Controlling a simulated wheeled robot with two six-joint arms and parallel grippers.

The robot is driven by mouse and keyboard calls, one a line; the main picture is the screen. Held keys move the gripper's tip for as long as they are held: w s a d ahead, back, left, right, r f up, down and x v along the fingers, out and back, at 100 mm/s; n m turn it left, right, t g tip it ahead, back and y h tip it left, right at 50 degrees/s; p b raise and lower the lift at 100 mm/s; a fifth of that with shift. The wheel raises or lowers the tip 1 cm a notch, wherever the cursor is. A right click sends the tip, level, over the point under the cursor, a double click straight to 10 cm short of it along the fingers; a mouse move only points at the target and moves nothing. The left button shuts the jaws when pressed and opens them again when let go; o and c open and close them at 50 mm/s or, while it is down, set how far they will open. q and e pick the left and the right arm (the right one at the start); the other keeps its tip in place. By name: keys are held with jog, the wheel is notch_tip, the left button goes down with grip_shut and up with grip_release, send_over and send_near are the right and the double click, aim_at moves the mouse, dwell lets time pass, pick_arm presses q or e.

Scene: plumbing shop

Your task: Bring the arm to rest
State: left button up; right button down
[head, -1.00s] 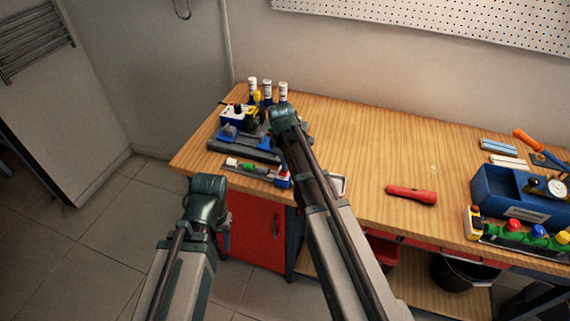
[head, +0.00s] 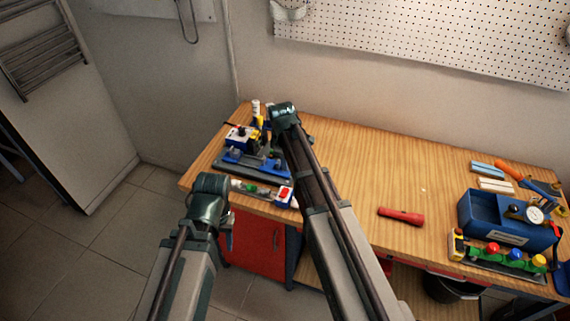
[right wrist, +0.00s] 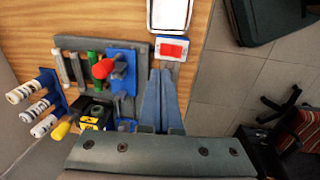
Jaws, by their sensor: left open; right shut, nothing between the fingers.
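My left arm comes in from the lower left in the head view. Its gripper (head: 228,232) is mostly hidden behind its wrist, in front of the bench's left end, and nothing shows held in it. My right arm reaches over the left part of the wooden bench (head: 350,165). Its gripper is hidden behind its wrist there. In the right wrist view the right gripper (right wrist: 162,75) has its fingers together and empty, beside a grey fixture plate (right wrist: 75,42) and pointing toward a white box with a red top (right wrist: 170,48).
Around the right gripper are a red-knobbed valve (right wrist: 104,68), white-capped bottles (right wrist: 38,105) and a tray (right wrist: 168,12). A red flashlight (head: 401,216) lies mid-bench. A blue toolbox (head: 478,212) stands at right. The bench middle is mostly clear. A red cabinet (head: 255,245) is below.

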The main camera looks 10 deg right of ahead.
pick_arm(q)
jog(key=shift+r+p, duration=0.45)
jog(key=shift+r, duration=0.5)
pick_arm(e)
jog(key=shift+r, duration=0.95)
pick_arm(q)
notch_tip(320, 180, down, 10)
jog(key=b, duration=1)
pick_arm(e)
jog(key=s+a+f+m, duration=0.3)
jog(key=s+a+f, duration=0.2)
jog(key=s, duration=0.7)
jog(key=s+a+f+m+g, duration=0.1)
jog(key=s+a+f+m, duration=0.3)
jog(key=s+a, duration=0.3)
jog(key=s+f, duration=0.1)
jog(key=s, duration=0.4)
jog(key=shift+a, duration=0.15)
pick_arm(q)
jog(key=shift+f, duration=0.1)
pick_arm(e)
jog(key=shift+f, duration=0.1)
